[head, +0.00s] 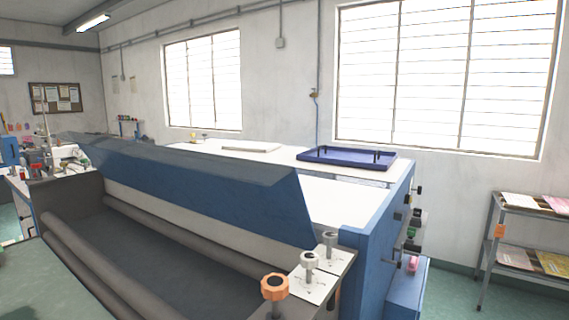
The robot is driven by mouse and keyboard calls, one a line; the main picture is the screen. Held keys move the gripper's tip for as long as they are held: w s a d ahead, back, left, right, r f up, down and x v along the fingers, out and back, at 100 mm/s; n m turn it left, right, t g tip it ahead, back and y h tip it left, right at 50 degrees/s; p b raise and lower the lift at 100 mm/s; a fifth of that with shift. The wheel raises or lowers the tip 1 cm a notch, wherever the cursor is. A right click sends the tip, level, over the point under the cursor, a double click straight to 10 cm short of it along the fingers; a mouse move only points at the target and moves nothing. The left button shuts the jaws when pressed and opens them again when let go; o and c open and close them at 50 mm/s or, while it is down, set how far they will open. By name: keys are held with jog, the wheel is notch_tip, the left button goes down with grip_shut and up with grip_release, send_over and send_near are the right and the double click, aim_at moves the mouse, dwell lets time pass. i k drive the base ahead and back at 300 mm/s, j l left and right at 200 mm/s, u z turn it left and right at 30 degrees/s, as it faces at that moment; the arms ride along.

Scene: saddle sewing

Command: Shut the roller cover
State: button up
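The blue roller cover (205,185) is a long panel across the machine in the head view. It is raised and tilted, and the space below it is exposed. Grey rollers (165,235) and a dark bed (150,262) show below and in front of it. My gripper is not in view.
Three knobs stand at the machine's right end, the nearest orange (275,287). A dark blue tray (346,158) lies on the white top behind the cover. A metal shelf (490,232) with papers stands at the right. Green floor (452,292) lies between machine and shelf.

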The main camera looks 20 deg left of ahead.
aim_at(264, 198)
jog(key=i+l+z, duration=0.1)
jog(key=i+z, duration=0.25)
jog(key=i, duration=0.2)
jog(key=i+z, duration=0.35)
jog(key=i, duration=0.25)
jog(key=i+j+z, duration=0.35)
jog(key=i, duration=0.2)
jog(key=i+l+u, duration=0.15)
jog(key=i, duration=0.35)
jog(key=i+l+u, duration=0.1)
jog(key=i, duration=0.4)
jog(key=i+l+u, duration=0.15)
jog(key=i, duration=0.3)
jog(key=l+u, duration=0.1)
jog(key=u, duration=3.45)
jog(key=l, duration=0.1)
